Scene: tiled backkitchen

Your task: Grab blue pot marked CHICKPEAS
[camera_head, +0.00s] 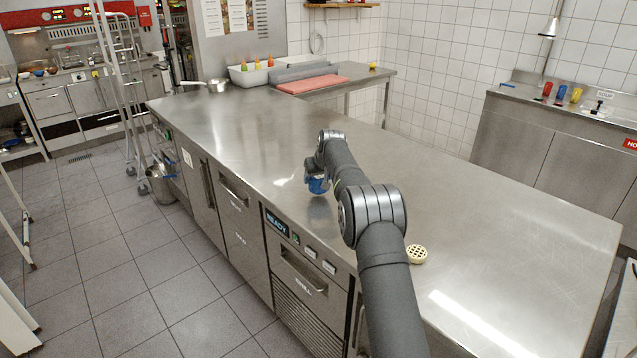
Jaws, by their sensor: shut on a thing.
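A small blue pot (317,186) is at the end of my arm, close above or on the steel counter (270,150) near its left edge. No marking can be read on it from here. My gripper (312,177) is shut on the blue pot. The wrist and arm hide much of the gripper, and the fingers are too small to make out. I cannot tell whether the pot touches the counter.
A round cream item with holes (416,254) sits on the counter just right of my arm. Red boards (313,84), a white bin with bottles (250,74) and a steel pan (217,85) are at the far end. The counter's middle and right are clear.

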